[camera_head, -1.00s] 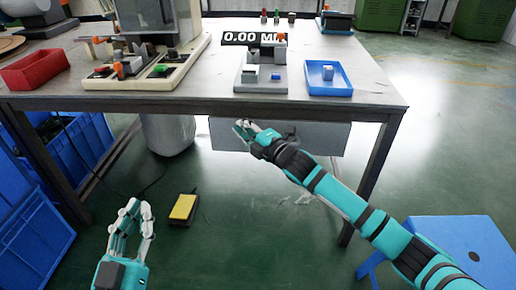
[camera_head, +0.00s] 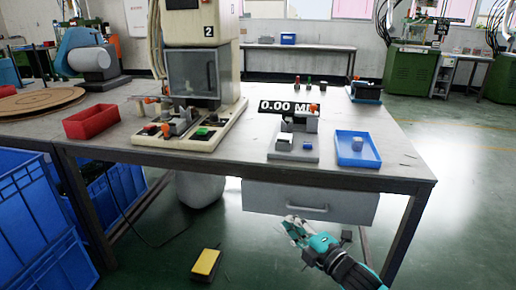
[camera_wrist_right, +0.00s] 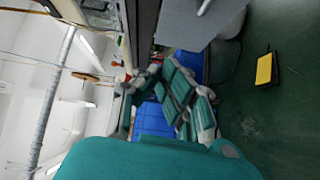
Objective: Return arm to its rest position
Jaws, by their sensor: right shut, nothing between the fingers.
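My right gripper (camera_head: 292,226) hangs in front of the table, near the grey drawer (camera_head: 310,203) and below the level of the table top. It is shut and empty. In the right wrist view its teal and grey fingers (camera_wrist_right: 168,82) show from behind, with nothing held. Its teal and black forearm comes in from the bottom of the head view. My left gripper is not in view.
The table (camera_head: 395,178) holds a machine (camera_head: 200,60), a measuring device (camera_head: 293,150) reading 0.00, a blue tray (camera_head: 357,160) and a red bin (camera_head: 92,123). Blue crates (camera_head: 30,210) stand at left. A yellow pedal (camera_head: 206,263) lies on the floor. The floor at right is clear.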

